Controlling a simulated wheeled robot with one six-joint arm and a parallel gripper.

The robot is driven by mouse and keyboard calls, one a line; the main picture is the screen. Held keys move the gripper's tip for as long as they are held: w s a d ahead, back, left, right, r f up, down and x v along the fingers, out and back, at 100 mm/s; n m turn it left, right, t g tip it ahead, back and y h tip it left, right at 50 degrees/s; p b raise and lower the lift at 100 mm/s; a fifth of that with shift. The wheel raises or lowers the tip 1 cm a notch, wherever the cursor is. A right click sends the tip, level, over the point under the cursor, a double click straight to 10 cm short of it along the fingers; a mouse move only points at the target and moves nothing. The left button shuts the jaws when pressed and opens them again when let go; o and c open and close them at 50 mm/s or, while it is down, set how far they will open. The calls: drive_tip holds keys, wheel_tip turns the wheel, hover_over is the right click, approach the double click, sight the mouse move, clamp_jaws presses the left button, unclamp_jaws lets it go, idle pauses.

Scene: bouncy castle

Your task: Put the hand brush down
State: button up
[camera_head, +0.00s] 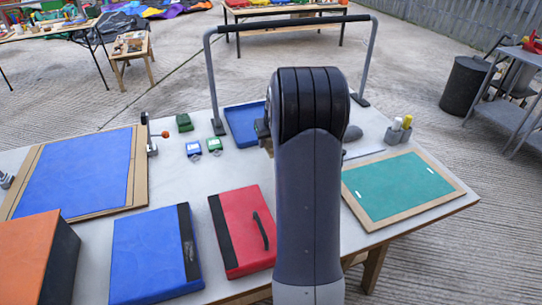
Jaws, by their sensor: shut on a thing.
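My arm stands upright in the middle of the head view and hides its own far end, so my gripper and whatever is in it do not show. A small dark and tan piece (263,133) sticks out at the left of the arm; I cannot tell whether it is part of the hand brush. No hand brush shows clearly. The light grey table (180,172) spreads under and around the arm, with a blue tray (240,123) behind it to the left.
A grey frame with a black bar (290,24) spans the table's back. A blue panel (75,170), blue case (150,252), red case (240,232) and orange block (35,258) crowd the left and front. A green board (398,187) lies right. Small clear strips remain between them.

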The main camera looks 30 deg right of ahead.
drive_tip(key=shift+f+b, duration=0.3)
drive_tip(key=shift+f, duration=2.3)
drive_tip(key=shift+f, duration=0.15)
drive_tip(key=o, duration=1)
drive_tip(key=shift+o, duration=0.2)
drive_tip(key=shift+s+r, duration=0.1)
drive_tip(key=shift+r, duration=0.4)
drive_tip(key=p+v, duration=0.1)
drive_tip(key=v, duration=1)
drive_tip(key=shift+s+r, duration=0.1)
drive_tip(key=shift+r, duration=0.05)
